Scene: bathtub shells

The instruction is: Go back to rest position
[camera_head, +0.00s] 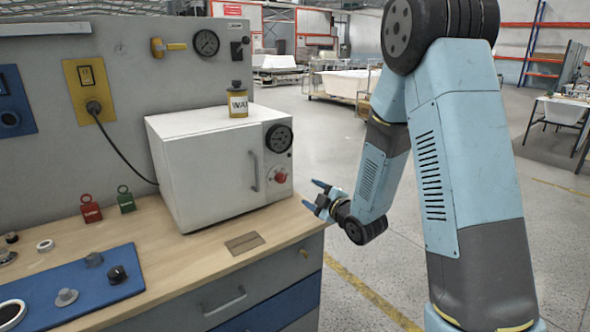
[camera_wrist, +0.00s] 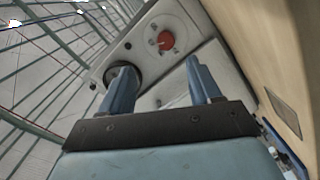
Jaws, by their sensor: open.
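My gripper (camera_head: 318,197) is open and empty in the head view. It hangs in the air just right of the white oven-like box (camera_head: 195,165), past the workbench's right end. In the wrist view its two blue fingers (camera_wrist: 158,88) stand apart with nothing between them. Behind them the box's control panel shows, with a red knob (camera_wrist: 165,40) and a dark round dial. The box door is closed in the head view. My arm is bent down from the upper right.
A panel (camera_head: 120,60) with a gauge stands behind. Open floor (camera_head: 350,265) lies right of the bench.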

